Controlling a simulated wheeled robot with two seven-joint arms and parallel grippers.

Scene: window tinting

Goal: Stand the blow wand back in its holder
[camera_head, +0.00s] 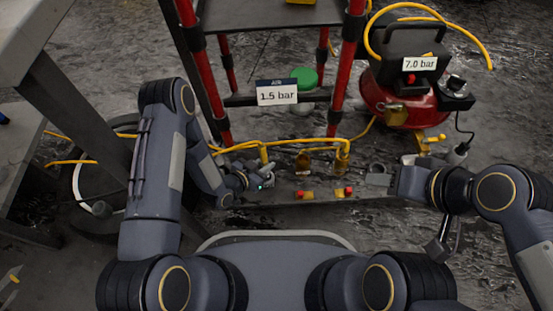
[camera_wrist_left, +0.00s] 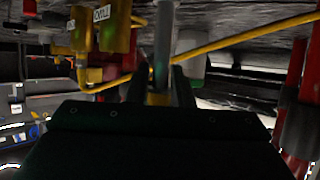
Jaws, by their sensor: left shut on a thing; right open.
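My left gripper (camera_head: 247,179) is low over the left end of the bench strip. In the left wrist view its fingers (camera_wrist_left: 160,88) are shut on a slim grey rod, the blow wand (camera_wrist_left: 163,40), which stands roughly upright between them. A yellow hose (camera_wrist_left: 225,42) passes beside the wand. In the head view the wand is too small and too covered to make out. My right gripper (camera_head: 389,181) is at the right end of the strip, open; its fingers are hard to see. I cannot tell which fitting is the wand's holder.
Brass fittings (camera_head: 302,161) and red-and-yellow valves (camera_head: 308,195) crowd the strip (camera_head: 327,198). Behind it stands a red-legged rack (camera_head: 347,70) with a 1.5 bar sign (camera_head: 277,97). A red compressor (camera_head: 400,105) is at back right.

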